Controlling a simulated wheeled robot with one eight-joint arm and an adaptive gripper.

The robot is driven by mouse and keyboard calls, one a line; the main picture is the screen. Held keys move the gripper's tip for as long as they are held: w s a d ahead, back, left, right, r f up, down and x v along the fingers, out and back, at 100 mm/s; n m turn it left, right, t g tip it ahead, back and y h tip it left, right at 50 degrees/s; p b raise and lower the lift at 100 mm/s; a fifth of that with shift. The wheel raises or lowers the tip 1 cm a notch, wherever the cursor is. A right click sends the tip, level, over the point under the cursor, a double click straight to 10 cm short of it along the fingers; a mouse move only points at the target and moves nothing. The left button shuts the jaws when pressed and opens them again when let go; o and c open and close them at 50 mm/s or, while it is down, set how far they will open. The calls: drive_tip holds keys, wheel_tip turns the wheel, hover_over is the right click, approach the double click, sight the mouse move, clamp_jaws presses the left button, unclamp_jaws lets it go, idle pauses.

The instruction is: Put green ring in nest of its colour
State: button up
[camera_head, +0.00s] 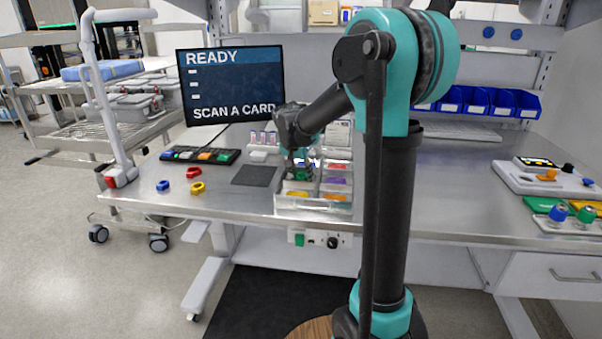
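A pale tray (312,208) with coloured compartments stands near the front edge of the steel bench. No green ring shows clearly elsewhere. A blue ring (163,186), a yellow ring (198,188) and a red ring (194,173) lie on the bench at left.
A dark square mat (254,176) lies left of the tray. A black strip with coloured keys (200,155) and a monitor (232,85) reading "SCAN A CARD" are behind. Blue bins (478,102) stand at back right. My arm hides part of the bench right of the tray.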

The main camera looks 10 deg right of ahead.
drive_tip(key=shift+o, duration=1.2)
drive_tip(key=shift+r, duration=0.1)
drive_tip(key=v, duration=1.2)
